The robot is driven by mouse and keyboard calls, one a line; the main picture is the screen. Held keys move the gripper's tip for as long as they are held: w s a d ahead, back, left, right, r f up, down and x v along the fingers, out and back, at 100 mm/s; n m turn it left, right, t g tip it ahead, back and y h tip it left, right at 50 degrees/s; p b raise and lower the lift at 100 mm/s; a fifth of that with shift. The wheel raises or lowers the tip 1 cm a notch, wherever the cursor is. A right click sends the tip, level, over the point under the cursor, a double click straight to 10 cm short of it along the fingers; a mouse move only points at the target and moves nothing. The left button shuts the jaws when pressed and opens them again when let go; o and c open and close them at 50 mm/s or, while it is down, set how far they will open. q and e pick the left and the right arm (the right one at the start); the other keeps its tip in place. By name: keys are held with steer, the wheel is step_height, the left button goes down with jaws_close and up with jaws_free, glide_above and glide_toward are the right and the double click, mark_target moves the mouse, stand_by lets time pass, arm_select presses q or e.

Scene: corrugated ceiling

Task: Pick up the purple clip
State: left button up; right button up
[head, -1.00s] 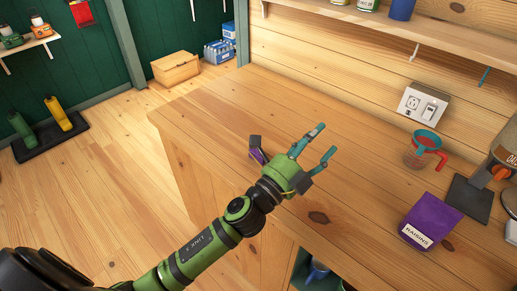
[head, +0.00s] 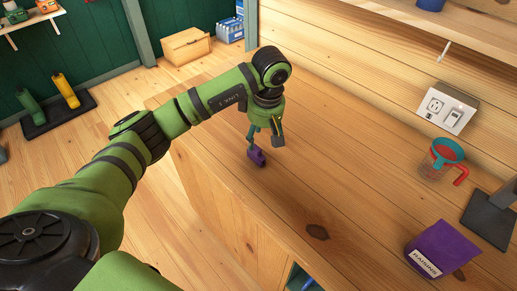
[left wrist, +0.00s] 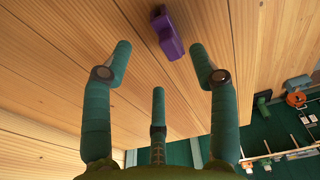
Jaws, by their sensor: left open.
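The purple clip (head: 257,157) lies on the wooden counter near its left edge in the head view. It also shows in the left wrist view (left wrist: 168,33), at the top between the fingers and beyond their tips. My left gripper (head: 264,139) points down just above the clip, its fingers apart and empty; one finger partly overlaps the clip in the head view. In the left wrist view the teal fingers (left wrist: 160,62) are spread wide, with the clip apart from them. My right gripper is not in view.
A purple raisins bag (head: 440,250) stands at the counter's right front. A measuring cup (head: 438,160) with a red handle stands behind it. A wall outlet (head: 447,108) is at the back. The middle of the counter (head: 340,170) is clear.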

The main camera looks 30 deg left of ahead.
mark_target(258, 147)
arm_select(q)
steer(key=shift+s+a+f+p, duration=0.15)
steer(key=shift+a+f+p, duration=0.05)
steer(key=shift+f+p, duration=0.35)
steer(key=f, duration=0.1)
steer(key=f+p, duration=0.1)
steer(key=f, duration=0.1)
steer(key=f+p, duration=0.1)
steer(key=shift+a+f, duration=0.3)
steer(key=shift+f, duration=0.05)
steer(key=shift+a+f, duration=0.1)
steer(key=shift+f, duration=0.35)
steer(key=shift+c, duration=0.4)
steer(key=c, duration=0.9)
